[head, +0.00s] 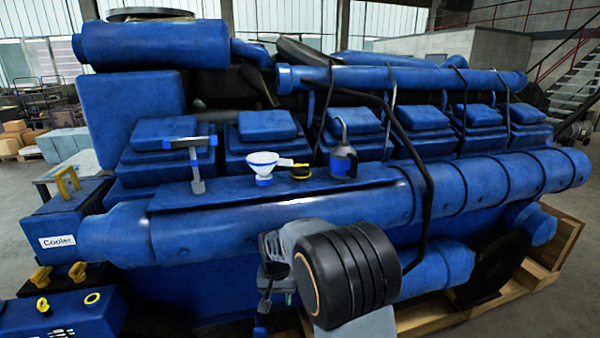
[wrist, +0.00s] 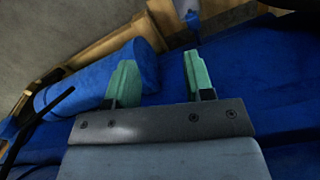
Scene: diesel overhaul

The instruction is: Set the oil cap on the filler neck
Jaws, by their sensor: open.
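A small yellow and black piece that looks like the oil cap (head: 300,171) lies on the blue shelf (head: 385,174) along the engine, just right of a white funnel. A yellow ring on a dark opening (head: 92,298), on top of the blue box at the lower left, may be the filler neck; I cannot tell for certain. My gripper (wrist: 160,82) is open and empty, its two green fingers apart, over the engine's blue side in the wrist view. In the head view it is mostly hidden by my arm, below and in front of the shelf. Neither cap nor neck shows in the wrist view.
The shelf also holds a T-handled tool (head: 195,160), the funnel (head: 262,163) and a dark blue oil can (head: 343,160). A blue box labelled Cooler (head: 62,225) with yellow handles stands at left. A wooden pallet frame (head: 555,240) lies under the engine.

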